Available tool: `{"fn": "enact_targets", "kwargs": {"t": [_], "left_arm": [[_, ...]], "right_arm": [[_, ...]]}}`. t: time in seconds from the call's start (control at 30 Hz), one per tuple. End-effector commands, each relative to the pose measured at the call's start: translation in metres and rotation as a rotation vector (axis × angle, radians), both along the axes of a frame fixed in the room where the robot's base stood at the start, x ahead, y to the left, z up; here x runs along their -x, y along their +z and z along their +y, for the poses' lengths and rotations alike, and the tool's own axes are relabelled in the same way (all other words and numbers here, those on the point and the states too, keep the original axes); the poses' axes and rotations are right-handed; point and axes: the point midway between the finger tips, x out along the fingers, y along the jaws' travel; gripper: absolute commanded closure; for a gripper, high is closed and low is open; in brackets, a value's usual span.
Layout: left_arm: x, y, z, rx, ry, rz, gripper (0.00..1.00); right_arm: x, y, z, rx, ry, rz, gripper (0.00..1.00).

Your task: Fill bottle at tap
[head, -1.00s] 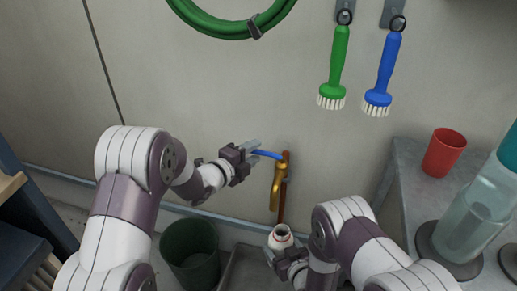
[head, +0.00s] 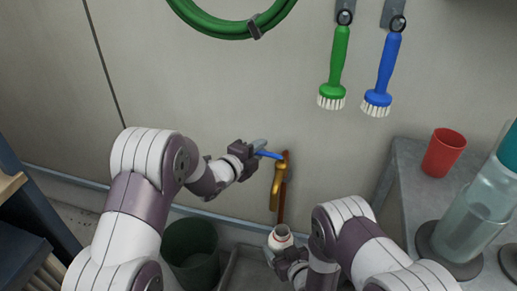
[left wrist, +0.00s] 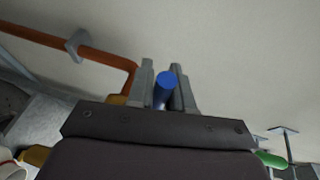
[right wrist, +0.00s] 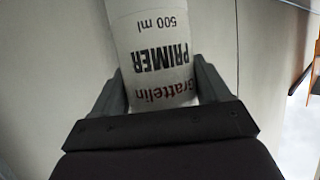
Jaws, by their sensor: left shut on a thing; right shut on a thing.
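The brass tap (head: 276,184) stands out from the wall on a copper pipe, with a blue lever (head: 268,154) at its top. My left gripper (head: 262,149) is shut on the blue lever, which also shows between its fingers in the left wrist view (left wrist: 165,88). A white bottle (head: 281,238) is upright below the tap spout, with its open mouth facing up. My right gripper (head: 276,256) is shut on the bottle. The right wrist view shows its label (right wrist: 160,60) reading "PRIMER 500 ml". I cannot see any water or the level inside.
A dark green bin (head: 190,252) stands left of a grey basin (head: 233,268). On the right, a grey counter (head: 405,165) holds a red cup (head: 443,152) and a clear bottle (head: 465,225). Green and blue brushes and a green hose hang on the wall above.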

Motion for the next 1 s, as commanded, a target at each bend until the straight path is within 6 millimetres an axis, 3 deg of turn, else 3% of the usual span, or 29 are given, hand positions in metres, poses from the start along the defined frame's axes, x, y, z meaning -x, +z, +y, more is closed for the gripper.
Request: {"fn": "enact_targets", "kwargs": {"t": [1.0], "left_arm": [[0.050,0.001,0.000,0.001,0.715,-0.002,1.00]], "right_arm": [[0.000,0.000,0.000,0.000,0.000,0.000,0.55]]}}
